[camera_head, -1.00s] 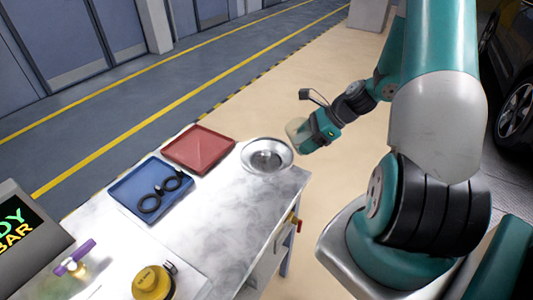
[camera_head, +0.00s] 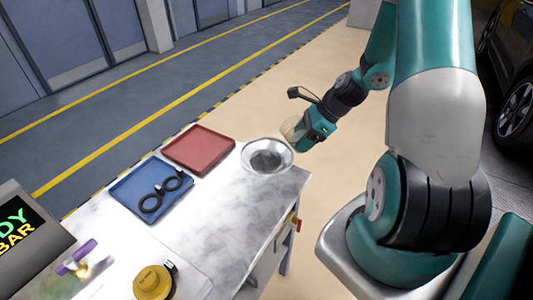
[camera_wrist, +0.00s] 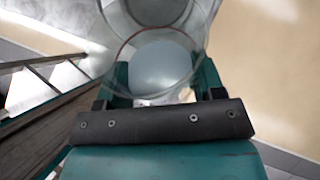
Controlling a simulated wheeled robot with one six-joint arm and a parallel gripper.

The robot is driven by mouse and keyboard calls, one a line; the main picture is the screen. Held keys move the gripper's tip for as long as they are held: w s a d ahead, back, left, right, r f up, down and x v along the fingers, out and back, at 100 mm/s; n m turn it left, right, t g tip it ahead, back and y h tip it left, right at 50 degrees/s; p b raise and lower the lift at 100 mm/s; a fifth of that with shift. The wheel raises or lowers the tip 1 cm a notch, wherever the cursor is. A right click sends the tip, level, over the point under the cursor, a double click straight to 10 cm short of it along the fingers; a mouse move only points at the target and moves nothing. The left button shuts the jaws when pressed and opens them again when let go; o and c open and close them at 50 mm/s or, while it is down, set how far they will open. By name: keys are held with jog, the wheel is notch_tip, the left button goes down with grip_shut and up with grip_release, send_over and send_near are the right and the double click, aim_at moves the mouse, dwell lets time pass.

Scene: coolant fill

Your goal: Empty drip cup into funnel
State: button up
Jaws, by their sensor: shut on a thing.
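A clear drip cup (camera_head: 291,129) is held in my gripper (camera_head: 301,134) above the far right corner of the table. The cup is tilted, leaning to the left towards the funnel. The silver funnel (camera_head: 267,155) has a wide round bowl and stands at the table corner, just below and left of the cup. In the wrist view the see-through cup (camera_wrist: 158,62) sits between the two teal fingers of my gripper (camera_wrist: 155,85), which are shut on it. I cannot tell whether liquid is in the cup or running out.
A red tray (camera_head: 199,150) and a blue tray (camera_head: 135,200) with black rings lie left of the funnel on the marbled table (camera_head: 225,215). A yellow cap (camera_head: 153,283), a purple-handled item (camera_head: 76,257) and a display (camera_head: 28,240) are nearer.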

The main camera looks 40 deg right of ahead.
aim_at(290, 135)
jog(key=shift+w+a+r+g+h, duration=0.2)
jog(key=shift+a+r+g+h, duration=0.05)
jog(key=shift+g+h, duration=0.05)
jog(key=shift+w+a+f+g+h, duration=0.1)
jog(key=shift+f+g+h, duration=0.15)
jog(key=shift+g+h, duration=0.4)
dwell(0.7)
jog(key=shift+f+g+h, duration=0.25)
jog(key=shift+g+h, duration=0.25)
jog(key=shift+h, duration=0.2)
jog(key=shift+f+g+h, duration=0.25)
jog(key=shift+g+h, duration=0.2)
jog(key=shift+h, duration=0.2)
dwell(0.9)
jog(key=shift+w+a+r+g+h+p, duration=0.2)
jog(key=shift+r+g+h+p, duration=0.2)
jog(key=shift+r+g+h, duration=0.15)
dwell(0.8)
jog(key=shift+w+a+f+g+h, duration=0.4)
jog(key=shift+a+g+h, duration=0.15)
jog(key=shift+h, duration=0.1)
dwell(0.7)
jog(key=shift+w+a+r+g+h+p, duration=0.25)
jog(key=shift+r+g+h+p, duration=0.3)
jog(key=shift+h, duration=0.15)
dwell(0.7)
